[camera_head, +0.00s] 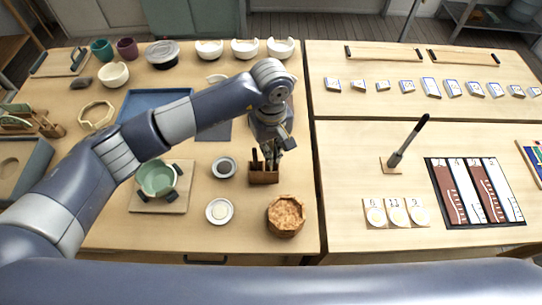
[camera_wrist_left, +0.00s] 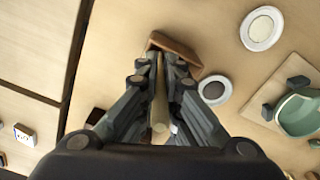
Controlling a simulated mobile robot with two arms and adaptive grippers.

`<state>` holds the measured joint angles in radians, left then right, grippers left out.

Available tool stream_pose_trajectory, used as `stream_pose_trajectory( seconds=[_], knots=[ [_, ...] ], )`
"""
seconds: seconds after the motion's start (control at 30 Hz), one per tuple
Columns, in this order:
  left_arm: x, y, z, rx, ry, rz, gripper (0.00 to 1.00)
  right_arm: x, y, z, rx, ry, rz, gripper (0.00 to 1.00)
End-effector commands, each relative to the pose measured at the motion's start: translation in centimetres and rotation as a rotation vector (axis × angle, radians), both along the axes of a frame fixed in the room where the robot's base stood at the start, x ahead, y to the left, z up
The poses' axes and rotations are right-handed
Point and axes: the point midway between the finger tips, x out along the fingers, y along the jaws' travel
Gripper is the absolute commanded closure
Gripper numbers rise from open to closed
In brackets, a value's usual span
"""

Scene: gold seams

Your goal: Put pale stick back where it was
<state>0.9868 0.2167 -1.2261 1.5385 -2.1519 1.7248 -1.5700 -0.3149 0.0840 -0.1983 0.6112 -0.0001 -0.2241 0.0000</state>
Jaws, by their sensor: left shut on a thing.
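My left gripper (camera_head: 272,150) is directly over a small brown wooden holder (camera_head: 264,178) on the left table. In the left wrist view, its fingers (camera_wrist_left: 160,82) are shut on a pale stick (camera_wrist_left: 159,108). The stick points toward the holder, which also shows in that view (camera_wrist_left: 180,56). Dark upright sticks (camera_head: 255,159) stand in the holder. The gripper hides part of the holder, and I cannot tell whether the pale stick's far end is inside it. My right gripper is not in view.
Left of the holder are a small grey-rimmed bowl (camera_head: 224,167), a white dish (camera_head: 219,211) and a green pot (camera_head: 156,179) on a board. A brown faceted bowl (camera_head: 286,216) stands in front. A brush (camera_head: 407,141) stands upright on the right table.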

Motion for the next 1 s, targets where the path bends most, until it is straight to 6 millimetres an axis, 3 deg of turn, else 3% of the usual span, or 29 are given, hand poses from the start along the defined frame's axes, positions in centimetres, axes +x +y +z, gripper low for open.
stream_pose_trajectory(
  seconds=[0.33,0.73,0.77,1.0],
  knots=[
    [-0.1,0.0,-3.7,0.001,0.003,0.0,1.0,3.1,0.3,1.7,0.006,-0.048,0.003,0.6],
    [0.0,0.0,-4.5,0.001,-0.002,-0.002,1.0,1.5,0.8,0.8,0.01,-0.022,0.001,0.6],
    [0.0,0.0,-4.3,-0.001,-0.001,-0.002,0.88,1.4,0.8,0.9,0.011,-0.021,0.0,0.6],
    [0.0,0.0,-4.2,0.0,-0.001,-0.002,0.86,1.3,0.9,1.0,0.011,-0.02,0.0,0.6]
  ],
)
